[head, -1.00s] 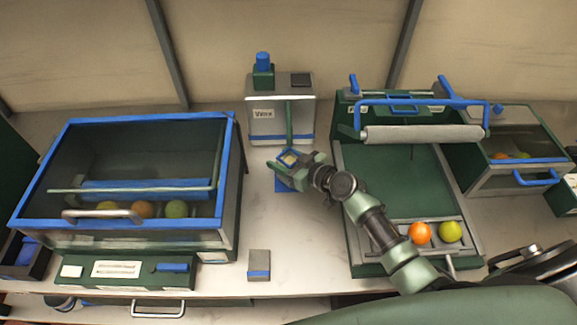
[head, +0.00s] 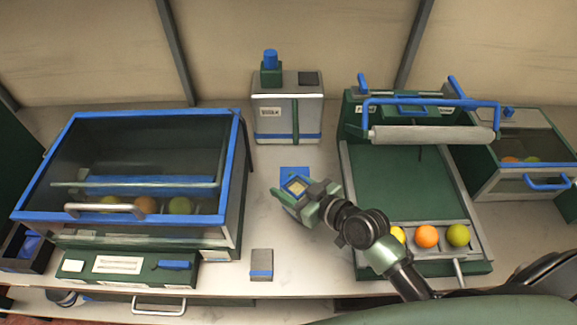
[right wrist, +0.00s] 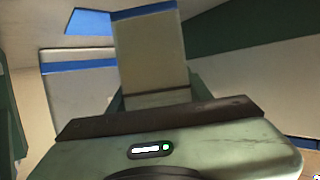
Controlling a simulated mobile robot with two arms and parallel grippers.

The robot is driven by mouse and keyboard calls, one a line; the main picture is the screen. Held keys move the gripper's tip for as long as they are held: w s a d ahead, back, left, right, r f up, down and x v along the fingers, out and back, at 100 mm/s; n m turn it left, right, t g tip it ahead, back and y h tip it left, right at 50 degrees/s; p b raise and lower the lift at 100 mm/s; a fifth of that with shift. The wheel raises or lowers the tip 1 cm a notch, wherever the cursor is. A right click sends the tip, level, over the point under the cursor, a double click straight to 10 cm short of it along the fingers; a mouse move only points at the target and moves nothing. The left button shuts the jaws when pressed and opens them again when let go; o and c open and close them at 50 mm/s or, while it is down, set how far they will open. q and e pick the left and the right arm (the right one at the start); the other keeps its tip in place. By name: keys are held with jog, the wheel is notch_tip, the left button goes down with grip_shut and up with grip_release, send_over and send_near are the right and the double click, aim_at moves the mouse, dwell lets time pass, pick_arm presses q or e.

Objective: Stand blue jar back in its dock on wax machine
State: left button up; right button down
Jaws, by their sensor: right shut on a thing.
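The wax machine (head: 287,118) is a grey box with a label and a blue band at the back middle. On its top left, a blue cylinder (head: 270,58), which looks like the blue jar, stands upright in a green holder (head: 271,76). My right gripper (head: 300,193) is in front of the machine, shut on a small box (head: 297,186) with blue edging and a pale yellowish top. In the right wrist view this box (right wrist: 150,55) is a flat grey face with a blue far edge. The left gripper is not in view.
A blue square (head: 295,171) lies on the table before the machine. A grey block with a blue band (head: 261,263) stands near the front edge. A glass-lidded case (head: 230,165) is left; a green roller station (head: 400,180) with several fruits is right.

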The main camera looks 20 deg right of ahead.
jog(key=s+a, duration=0.2)
jog(key=s, duration=0.4)
jog(key=shift+n+g+y, duration=0.5)
jog(key=shift+n+y, duration=0.3)
jog(key=d+r, duration=0.2)
jog(key=w+d+r, duration=0.1)
jog(key=d+r, duration=0.2)
jog(key=shift+w+d+r+b, duration=0.1)
jog(key=shift+d+b, duration=0.25)
jog(key=shift+b, duration=0.05)
notch_tip(320, 180, up, 10)
jog(key=s+d+n+g+y, duration=0.2)
jog(key=n+g+y, duration=0.1)
jog(key=shift+s+n, duration=0.3)
jog(key=shift+s, duration=0.1)
